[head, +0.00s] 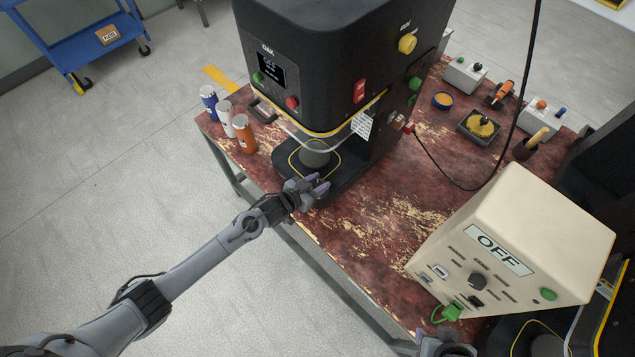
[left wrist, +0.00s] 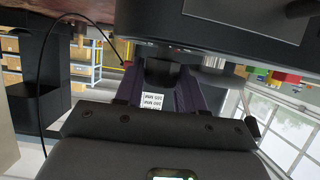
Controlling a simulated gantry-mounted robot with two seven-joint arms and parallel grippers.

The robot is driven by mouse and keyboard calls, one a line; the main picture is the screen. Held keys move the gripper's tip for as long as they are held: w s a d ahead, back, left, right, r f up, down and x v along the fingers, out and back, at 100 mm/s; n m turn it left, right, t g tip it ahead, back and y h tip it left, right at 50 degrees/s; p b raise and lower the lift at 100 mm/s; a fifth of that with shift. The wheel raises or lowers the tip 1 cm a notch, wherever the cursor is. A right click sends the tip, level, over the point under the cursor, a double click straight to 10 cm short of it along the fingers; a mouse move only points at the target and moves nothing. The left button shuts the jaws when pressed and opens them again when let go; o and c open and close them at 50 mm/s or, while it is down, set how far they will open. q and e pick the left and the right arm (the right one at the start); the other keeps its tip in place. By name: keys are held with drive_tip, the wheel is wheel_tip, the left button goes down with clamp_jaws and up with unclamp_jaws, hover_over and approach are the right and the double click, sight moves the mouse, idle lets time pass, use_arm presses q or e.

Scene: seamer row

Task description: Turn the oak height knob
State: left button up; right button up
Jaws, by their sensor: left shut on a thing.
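The oak seamer (head: 305,45) is the tall black machine marked OAK, standing on the worn red table. My left gripper (head: 318,186) is at the front of its base, low and close to the table edge. In the left wrist view, the purple-grey fingers of my left gripper (left wrist: 160,94) are shut on a dark knob (left wrist: 158,72) under the black machine body. I take it for the height knob. A white printed label (left wrist: 152,101) shows between the fingers. In the head view the hand hides the knob.
Blue, white and orange cans (head: 243,134) stand left of the seamer. A cream box marked OFF (head: 510,240) stands at right. A black cable crosses the table between them. A bowl, a tray (head: 480,126) and small switch boxes sit behind. The table's middle is clear.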

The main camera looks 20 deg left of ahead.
use_arm(q)
drive_tip(key=o, duration=0.9)
drive_tip(key=shift+o, duration=0.2)
drive_tip(key=shift+s, duration=0.1)
drive_tip(key=shift+s+a+r, duration=0.1)
drive_tip(key=shift+s+r, duration=0.05)
drive_tip(key=shift+s, duration=0.1)
drive_tip(key=p+v, duration=0.1)
drive_tip(key=v, duration=0.9)
drive_tip(key=shift+p, duration=0.35)
